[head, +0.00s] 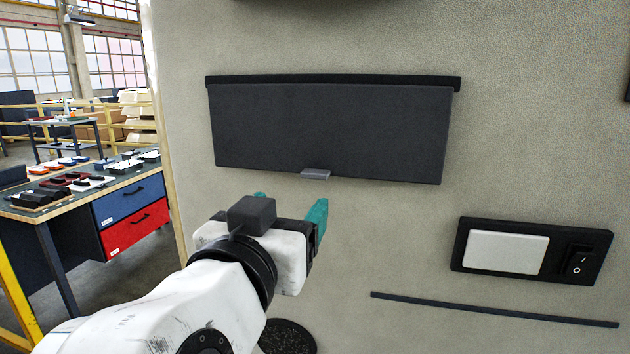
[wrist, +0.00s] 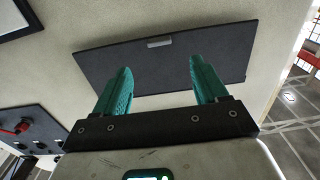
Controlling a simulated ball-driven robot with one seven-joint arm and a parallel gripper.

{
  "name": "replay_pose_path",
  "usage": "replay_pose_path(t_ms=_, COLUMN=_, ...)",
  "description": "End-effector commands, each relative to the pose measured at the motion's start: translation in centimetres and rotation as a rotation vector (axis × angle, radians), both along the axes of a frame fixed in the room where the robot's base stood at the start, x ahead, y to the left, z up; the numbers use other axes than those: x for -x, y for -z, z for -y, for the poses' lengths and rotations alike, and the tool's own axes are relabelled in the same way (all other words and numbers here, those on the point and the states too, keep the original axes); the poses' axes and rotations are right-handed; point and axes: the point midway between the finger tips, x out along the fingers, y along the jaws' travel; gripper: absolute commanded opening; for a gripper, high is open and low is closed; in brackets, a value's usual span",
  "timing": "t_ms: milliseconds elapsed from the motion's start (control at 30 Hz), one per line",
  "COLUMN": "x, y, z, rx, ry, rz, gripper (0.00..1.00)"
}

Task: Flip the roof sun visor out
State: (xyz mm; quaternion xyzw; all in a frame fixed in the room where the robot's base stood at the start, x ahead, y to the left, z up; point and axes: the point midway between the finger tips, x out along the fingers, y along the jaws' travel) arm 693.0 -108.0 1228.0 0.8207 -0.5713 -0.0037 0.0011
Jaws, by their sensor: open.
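The sun visor (head: 330,130) is a dark grey rectangular flap lying close against the beige panel, under a black strip (head: 340,80) along its top edge. A small light grey tab (head: 316,174) sits at the middle of its lower edge. In the wrist view the visor (wrist: 200,62) and its tab (wrist: 159,43) show beyond my fingers. My gripper (head: 290,208) has teal fingers and is below the visor, a little left of the tab in the head view. In the wrist view my gripper (wrist: 158,80) is open, with nothing between the fingers.
A switch plate (head: 530,250) with a white pad and a black rocker switch is at the right of the panel. A thin dark strip (head: 490,309) runs below it. A workbench (head: 90,195) with drawers stands at the left. The panel between visor and switch plate is bare.

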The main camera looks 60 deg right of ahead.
Motion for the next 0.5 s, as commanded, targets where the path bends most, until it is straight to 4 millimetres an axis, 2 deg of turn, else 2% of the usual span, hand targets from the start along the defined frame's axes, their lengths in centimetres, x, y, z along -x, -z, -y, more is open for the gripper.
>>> replay_pose_path(t_ms=167, x=-0.2, y=-0.4, z=1.2, rx=0.004, ry=0.012, rz=0.010, gripper=0.72)
replay_pose_path(t_ms=500, x=-2.3, y=-0.3, z=6.9, rx=0.002, ry=0.012, rz=0.006, gripper=0.72)
